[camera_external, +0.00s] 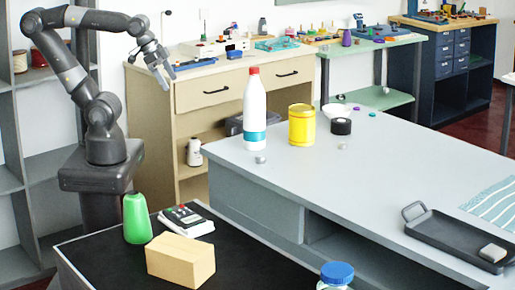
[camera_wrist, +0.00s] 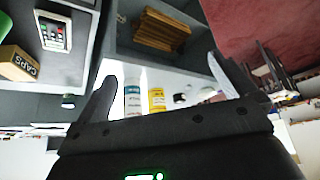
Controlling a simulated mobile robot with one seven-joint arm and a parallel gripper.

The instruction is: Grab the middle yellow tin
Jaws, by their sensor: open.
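One yellow tin (camera_external: 302,126) stands upright on the grey counter (camera_external: 400,150) in the external view, near its far left corner. It is the only yellow tin I can make out. It also shows small in the wrist view (camera_wrist: 157,100), between my fingers but well beyond them. My gripper (camera_external: 155,70) is open and empty, raised in the air at the left, far from the tin. Its two spread fingers frame the wrist view (camera_wrist: 161,72).
A white bottle (camera_external: 254,112) with red cap stands close left of the tin. A black roll (camera_external: 341,126) and white bowl (camera_external: 336,110) sit close right. A black tray (camera_external: 455,240) lies at the counter's right. A green bottle (camera_external: 137,218) and box (camera_external: 180,258) stand front left. The counter's middle is clear.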

